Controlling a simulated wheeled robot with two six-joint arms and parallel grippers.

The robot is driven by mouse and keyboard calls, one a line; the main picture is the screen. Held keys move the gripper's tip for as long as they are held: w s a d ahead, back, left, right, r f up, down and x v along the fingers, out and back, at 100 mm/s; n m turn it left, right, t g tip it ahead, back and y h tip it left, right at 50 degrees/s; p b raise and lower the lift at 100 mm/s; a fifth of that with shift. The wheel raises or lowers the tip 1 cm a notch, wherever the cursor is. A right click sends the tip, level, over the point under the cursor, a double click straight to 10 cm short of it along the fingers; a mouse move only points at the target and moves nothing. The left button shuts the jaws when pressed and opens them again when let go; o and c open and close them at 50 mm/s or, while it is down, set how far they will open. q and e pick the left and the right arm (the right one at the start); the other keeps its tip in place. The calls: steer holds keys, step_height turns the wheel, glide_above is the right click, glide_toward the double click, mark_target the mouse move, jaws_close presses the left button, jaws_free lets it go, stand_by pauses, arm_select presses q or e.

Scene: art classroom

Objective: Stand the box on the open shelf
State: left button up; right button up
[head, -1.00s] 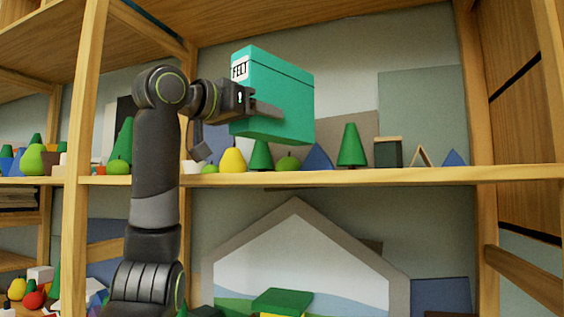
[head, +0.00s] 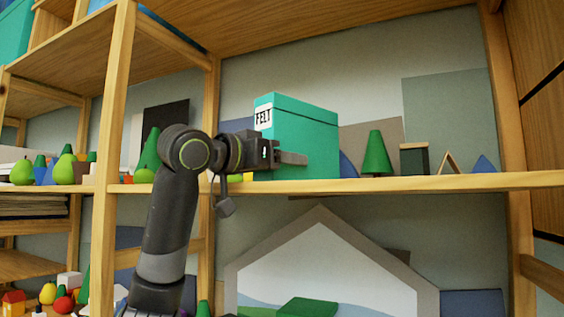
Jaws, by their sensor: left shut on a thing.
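The box (head: 305,135) is teal green with a white label reading FELT. It is upright, and its lower edge is at about the height of the open shelf's board (head: 400,185). I cannot tell whether it touches the board. My left gripper (head: 290,158) is shut on the box from the left, with one finger along its front face. The far finger is hidden behind the box. My right gripper is not in view.
On the shelf to the right of the box stand a green cone tree (head: 376,154), a dark green block (head: 414,159), a wooden triangle (head: 447,163) and a blue cone (head: 483,165). A wooden post (head: 108,150) stands left of my arm. A house-shaped board (head: 322,250) is below.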

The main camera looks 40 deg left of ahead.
arm_select(q)
steer(key=shift+d+f, duration=0.1)
steer(key=o, duration=1.2)
steer(key=shift+c, duration=0.2)
steer(key=shift+o, duration=0.2)
steer(key=shift+s, duration=0.1)
steer(key=s+a+b, duration=0.2)
steer(key=s+b, duration=0.2)
steer(key=s, duration=0.7)
steer(key=shift+s+b, duration=0.3)
steer(key=shift+s, duration=0.1)
